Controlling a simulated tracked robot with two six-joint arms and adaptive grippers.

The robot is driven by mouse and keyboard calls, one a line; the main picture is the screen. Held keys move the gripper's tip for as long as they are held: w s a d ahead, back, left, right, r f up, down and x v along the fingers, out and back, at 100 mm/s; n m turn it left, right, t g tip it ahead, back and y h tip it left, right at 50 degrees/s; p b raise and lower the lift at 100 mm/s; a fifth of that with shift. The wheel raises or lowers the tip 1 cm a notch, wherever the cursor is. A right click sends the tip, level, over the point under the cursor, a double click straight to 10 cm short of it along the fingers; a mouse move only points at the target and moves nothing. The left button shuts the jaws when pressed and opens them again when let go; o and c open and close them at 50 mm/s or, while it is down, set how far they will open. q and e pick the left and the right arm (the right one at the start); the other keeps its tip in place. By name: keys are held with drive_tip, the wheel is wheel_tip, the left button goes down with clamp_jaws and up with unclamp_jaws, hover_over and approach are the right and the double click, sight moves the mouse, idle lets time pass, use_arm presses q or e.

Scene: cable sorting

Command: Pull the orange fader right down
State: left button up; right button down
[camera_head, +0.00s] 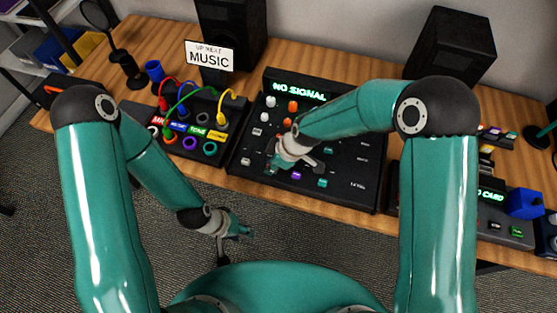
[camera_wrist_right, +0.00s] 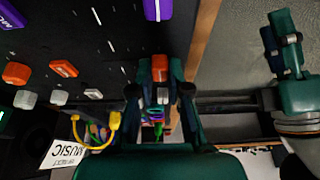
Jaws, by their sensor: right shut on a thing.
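The black mixer console (camera_head: 345,172) with a lit "NO SIGNAL" display lies on the table. My right gripper (camera_head: 278,165) reaches down over its lower left part and hides what is there in the head view. In the right wrist view, an orange cap, the orange fader (camera_wrist_right: 160,62), shows between the fingers of my right gripper (camera_wrist_right: 160,85), which is shut on it. A purple fader cap (camera_head: 296,175) is beside it, also in the right wrist view (camera_wrist_right: 158,10). My left gripper (camera_head: 240,230) hangs in front of the table, away from the console; its jaw opening is unclear.
Orange knobs (camera_head: 292,106) and white knobs (camera_head: 270,101) stand on the upper console. A patch box (camera_head: 185,150) with coloured cables is on the left, with a "MUSIC" sign (camera_head: 209,56) behind. Speakers stand at the back. A teal fader cap (camera_head: 322,182) is further right.

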drive_tip(key=shift+r, duration=0.1)
drive_tip(key=c, duration=1.1)
unclamp_jaws()
drive_tip(key=v, duration=1.2)
